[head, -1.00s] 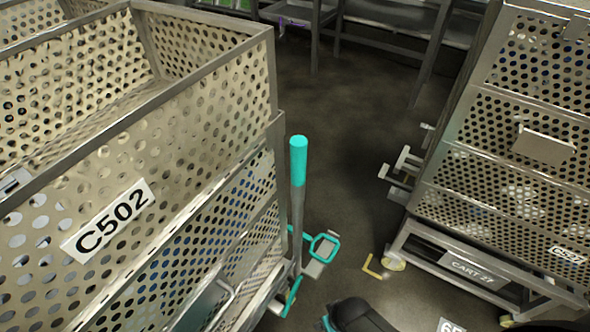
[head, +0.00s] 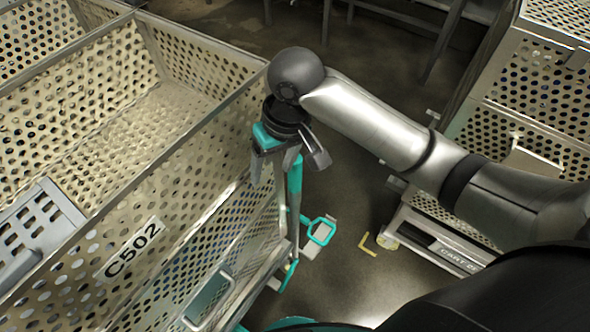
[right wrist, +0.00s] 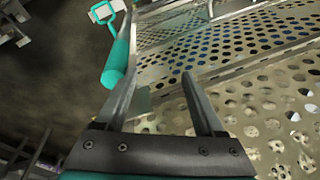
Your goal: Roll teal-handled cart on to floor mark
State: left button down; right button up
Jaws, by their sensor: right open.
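The cart is a perforated metal basket cart labelled C502 (head: 132,250), filling the left of the head view. Its upright handle with a teal grip (head: 295,178) rises at its right corner; the grip also shows in the right wrist view (right wrist: 117,63). My right gripper (head: 272,170) is open and empty, close beside the grip at the cart's top rim. In the right wrist view the grip lies by the left finger, not between the fingers; touching cannot be told. A yellow corner mark (head: 368,245) is on the floor right of the cart. My left gripper is out of view.
A teal-framed pedal (head: 320,231) sticks out low from the cart near the handle. Another perforated cart (head: 520,95), its lower plate reading CART, stands at the right, partly behind my right arm. Metal frames (head: 400,20) stand at the back. Dark floor lies open between.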

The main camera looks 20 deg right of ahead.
aim_at(295, 176)
jog(key=w+d+r, duration=0.1)
jog(key=d+r+m+h, duration=0.1)
jog(key=d+r, duration=0.1)
jog(key=w+d+r+g+h, duration=0.1)
jog(key=d+r, duration=0.1)
jog(key=shift+w+r+m, duration=0.2)
jog(key=shift+w+m, duration=0.1)
jog(key=shift+m, duration=0.1)
notch_tip(295, 176, down, 15)
jog(key=shift+b, duration=0.4)
grip_shut()
dwell(1.1)
